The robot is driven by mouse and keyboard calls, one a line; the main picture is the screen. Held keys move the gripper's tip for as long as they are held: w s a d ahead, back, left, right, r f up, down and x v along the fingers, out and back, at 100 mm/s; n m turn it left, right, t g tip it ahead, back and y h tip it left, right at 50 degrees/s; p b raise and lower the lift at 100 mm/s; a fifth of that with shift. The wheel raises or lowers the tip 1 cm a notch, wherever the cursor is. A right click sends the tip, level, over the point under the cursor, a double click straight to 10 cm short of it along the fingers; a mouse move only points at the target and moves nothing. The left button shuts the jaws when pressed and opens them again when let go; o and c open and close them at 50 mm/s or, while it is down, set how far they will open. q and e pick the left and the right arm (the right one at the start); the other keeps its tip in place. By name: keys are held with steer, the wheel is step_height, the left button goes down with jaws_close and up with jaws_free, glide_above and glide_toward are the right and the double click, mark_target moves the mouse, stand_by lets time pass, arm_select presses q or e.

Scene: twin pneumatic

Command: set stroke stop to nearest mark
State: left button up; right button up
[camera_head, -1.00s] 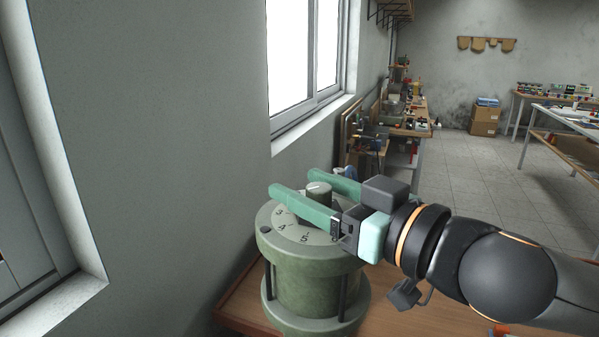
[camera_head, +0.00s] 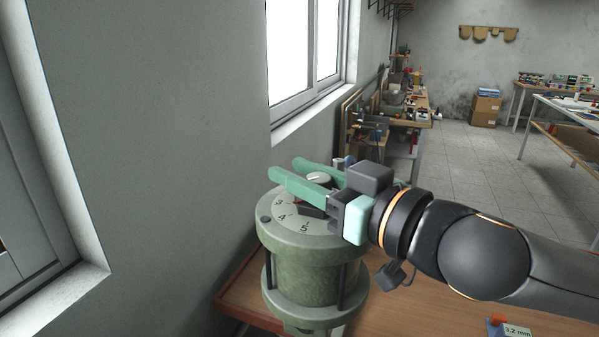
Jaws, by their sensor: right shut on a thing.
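A green cylindrical housing (camera_head: 312,274) stands on the wooden bench, with a pale dial face (camera_head: 268,207) on top. The numerals 3, 4 and 5 show on its near left side; the rest is covered by my gripper. A grey knob (camera_head: 318,178) with a white line on its top rises from the dial. My right gripper (camera_head: 281,167) reaches in from the right, its green fingers shut on the knob, one on each side. A dark piece with a red part (camera_head: 311,210) lies below the near finger, close to the 4 and 5. My left gripper is out of view.
The wooden bench (camera_head: 400,312) is mostly bare right of the housing. A wall and window (camera_head: 300,60) are close on the left. A cluttered workbench (camera_head: 405,122) is farther back.

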jaws_close()
steer(key=shift+w+d+f+m+t+h+b, duration=0.1)
steer(key=shift+f+m+t+h+b, duration=0.05)
steer(key=shift+m+t+h+b, duration=1)
steer(key=m+t+h, duration=0.1)
steer(key=h, duration=0.1)
steer(key=m+t+h+b, duration=0.1)
steer(key=m+h, duration=0.1)
steer(key=shift+w+d+h, duration=0.2)
steer(key=shift+d+h, duration=0.05)
steer(key=shift+d, duration=0.1)
steer(key=shift+w+d+m+t+h+b, duration=0.1)
steer(key=shift+d+m+t+h+b, duration=0.2)
steer(key=shift+h, duration=0.35)
steer(key=shift+m+t+h+b, duration=0.15)
steer(key=shift+m+h+b, duration=0.15)
steer(key=shift+m+h, duration=0.3)
steer(key=shift+w+d+m+t+h+b, duration=0.1)
steer(key=shift+d+m+t+h+b, duration=0.2)
steer(key=shift+h, duration=0.35)
steer(key=shift+a, duration=0.1)
steer(key=o, duration=0.9)
jaws_free()
